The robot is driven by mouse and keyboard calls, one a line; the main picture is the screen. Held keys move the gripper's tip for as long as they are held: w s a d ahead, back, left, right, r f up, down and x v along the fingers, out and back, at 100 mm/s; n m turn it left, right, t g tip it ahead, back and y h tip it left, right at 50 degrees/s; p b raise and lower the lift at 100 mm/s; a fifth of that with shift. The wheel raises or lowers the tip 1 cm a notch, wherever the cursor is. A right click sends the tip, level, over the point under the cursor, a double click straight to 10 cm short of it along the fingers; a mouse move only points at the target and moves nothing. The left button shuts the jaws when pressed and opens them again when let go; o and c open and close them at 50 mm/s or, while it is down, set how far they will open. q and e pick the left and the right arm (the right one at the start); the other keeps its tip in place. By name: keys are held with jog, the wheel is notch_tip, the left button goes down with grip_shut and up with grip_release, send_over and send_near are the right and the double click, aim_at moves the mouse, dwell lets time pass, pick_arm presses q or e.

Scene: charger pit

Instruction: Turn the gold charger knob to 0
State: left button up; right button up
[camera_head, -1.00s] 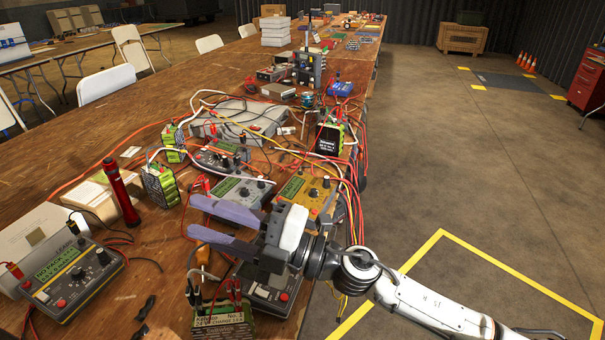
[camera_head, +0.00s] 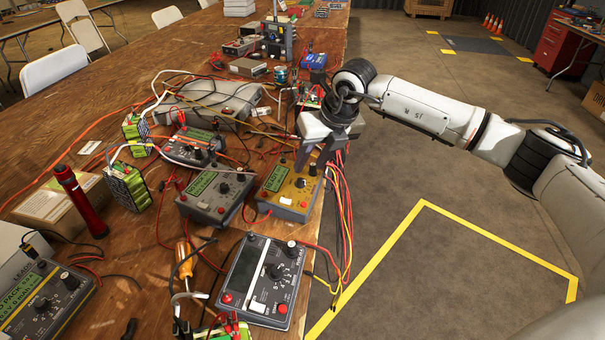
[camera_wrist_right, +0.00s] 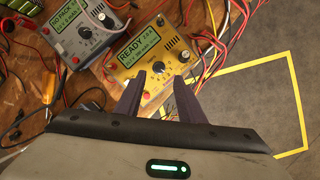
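The gold charger (camera_head: 276,190) sits near the table's right edge, with a green screen and a dark round knob (camera_head: 300,183). In the right wrist view the gold charger (camera_wrist_right: 141,45) shows a screen reading READY, and its knob (camera_wrist_right: 158,67) lies just beyond and between my fingertips. The exact knob setting is too small to read. My right gripper (camera_head: 309,165) points down over the charger's right side. Its two fingers stand apart and empty in the right wrist view (camera_wrist_right: 158,80); they do not visibly grip the knob. My left gripper is not in view.
Grey chargers stand left of the gold one (camera_head: 214,194) and in front of it (camera_head: 262,280). Red and yellow cables (camera_head: 340,205) hang over the table's edge beside the gripper. A red flashlight (camera_head: 80,200) and an orange screwdriver (camera_head: 184,255) are further left. Floor to the right is open.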

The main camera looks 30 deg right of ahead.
aim_at(301, 180)
jog(key=x, duration=0.6)
jog(key=shift+w+a+f, duration=0.1)
jog(key=shift+w+f, duration=0.05)
jog(key=shift+f, duration=0.1)
grip_shut()
